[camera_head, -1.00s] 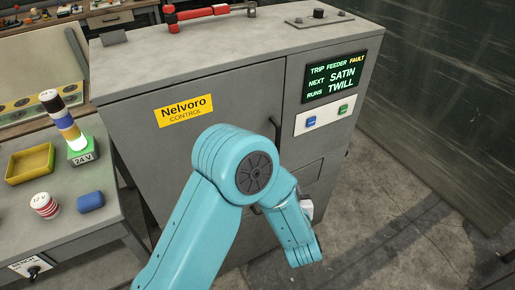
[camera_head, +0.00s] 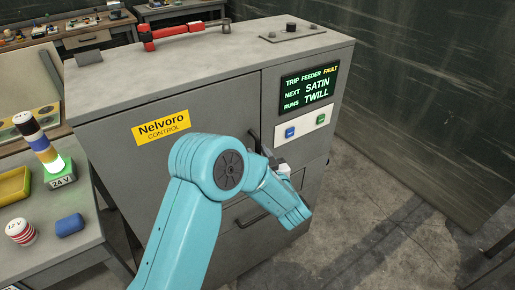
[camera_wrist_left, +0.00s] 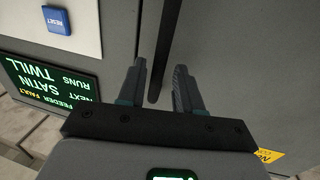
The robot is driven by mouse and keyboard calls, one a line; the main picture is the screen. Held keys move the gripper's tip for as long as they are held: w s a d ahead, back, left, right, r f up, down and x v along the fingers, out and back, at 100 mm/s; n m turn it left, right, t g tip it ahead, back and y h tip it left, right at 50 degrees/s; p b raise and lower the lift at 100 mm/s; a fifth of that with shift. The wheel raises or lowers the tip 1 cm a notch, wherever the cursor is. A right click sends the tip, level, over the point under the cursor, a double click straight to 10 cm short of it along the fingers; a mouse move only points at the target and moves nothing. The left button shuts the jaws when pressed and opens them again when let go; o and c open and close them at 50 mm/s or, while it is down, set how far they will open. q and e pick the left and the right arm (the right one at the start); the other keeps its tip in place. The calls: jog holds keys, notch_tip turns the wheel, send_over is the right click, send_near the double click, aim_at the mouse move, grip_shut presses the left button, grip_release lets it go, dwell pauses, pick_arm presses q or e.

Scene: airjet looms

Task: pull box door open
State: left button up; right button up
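The grey control box's door (camera_head: 215,112) carries a yellow Nelvoro label and looks shut in the head view. Its dark upright handle (camera_head: 253,141) shows beside my blue left arm, which hides part of the door. My left gripper (camera_head: 283,168) is near the handle, partly hidden by its arm. In the left wrist view, my left gripper (camera_wrist_left: 160,78) is open, with its fingers apart. The dark handle bar (camera_wrist_left: 163,55) lies between the finger lines; I cannot tell that either finger touches it. My right gripper is not in view.
A screen (camera_head: 309,89) and a panel with blue and green buttons (camera_head: 305,127) are right of the door. A lower handle (camera_head: 252,220) is below. A bench with a lamp stack (camera_head: 40,145) stands at left. Floor (camera_head: 385,215) at right is clear.

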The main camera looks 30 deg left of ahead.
pick_arm(q)
jog(key=shift+x, duration=0.9)
jog(key=shift+w+d, duration=0.1)
grip_shut()
